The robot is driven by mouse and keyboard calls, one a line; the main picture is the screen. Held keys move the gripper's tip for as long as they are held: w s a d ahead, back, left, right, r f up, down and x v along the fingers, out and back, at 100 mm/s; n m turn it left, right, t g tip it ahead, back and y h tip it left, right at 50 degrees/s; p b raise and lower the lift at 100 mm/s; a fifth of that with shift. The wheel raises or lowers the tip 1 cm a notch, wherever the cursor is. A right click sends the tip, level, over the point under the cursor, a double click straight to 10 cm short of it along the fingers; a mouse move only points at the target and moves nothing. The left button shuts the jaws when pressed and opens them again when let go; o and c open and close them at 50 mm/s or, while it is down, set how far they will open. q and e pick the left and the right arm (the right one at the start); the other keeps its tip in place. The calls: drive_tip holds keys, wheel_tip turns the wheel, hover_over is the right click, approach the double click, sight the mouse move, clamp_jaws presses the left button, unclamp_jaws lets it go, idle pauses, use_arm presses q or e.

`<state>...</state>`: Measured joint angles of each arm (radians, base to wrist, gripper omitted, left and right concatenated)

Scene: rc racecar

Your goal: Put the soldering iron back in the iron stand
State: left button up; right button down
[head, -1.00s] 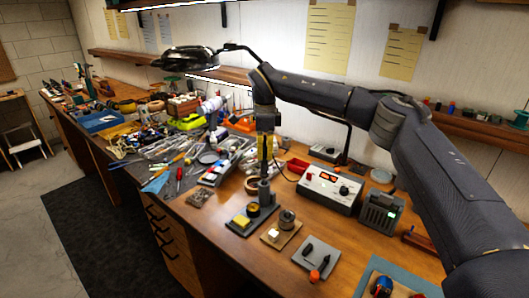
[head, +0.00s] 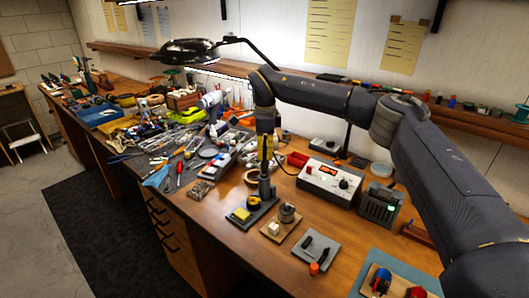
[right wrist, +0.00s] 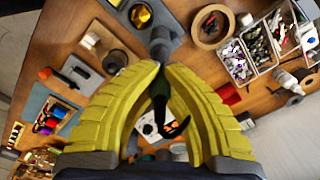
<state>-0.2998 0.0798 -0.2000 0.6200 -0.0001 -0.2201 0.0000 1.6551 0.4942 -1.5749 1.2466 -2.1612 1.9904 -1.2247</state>
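The iron stand (head: 263,186) is a grey upright holder on a dark base with a yellow sponge (head: 241,214) and a round brass-wool cup (head: 254,204). My right gripper (head: 264,158) points down directly above the holder. In the right wrist view its yellow fingers (right wrist: 164,68) close at the tips around the soldering iron (right wrist: 160,90), a dark handle with a black cable curling from its near end. The iron lines up with the grey holder (right wrist: 160,42). The fingers hide where iron and holder meet, so I cannot tell how deep it sits. My left gripper is out of view.
A grey soldering station (head: 330,181) and a small dark unit (head: 381,206) stand to the right. A tape roll (head: 253,177) and parts trays (head: 225,162) lie behind and left of the stand. Small blocks (head: 282,223) sit in front. A lamp (head: 190,50) hangs over the bench.

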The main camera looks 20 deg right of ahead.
sight(264, 140)
drive_tip(key=shift+f, duration=0.2)
idle(0.3)
drive_tip(key=c, duration=1)
unclamp_jaws()
drive_tip(key=shift+c, duration=0.2)
drive_tip(key=shift+r, duration=4.5)
drive_tip(key=shift+a, duration=0.1)
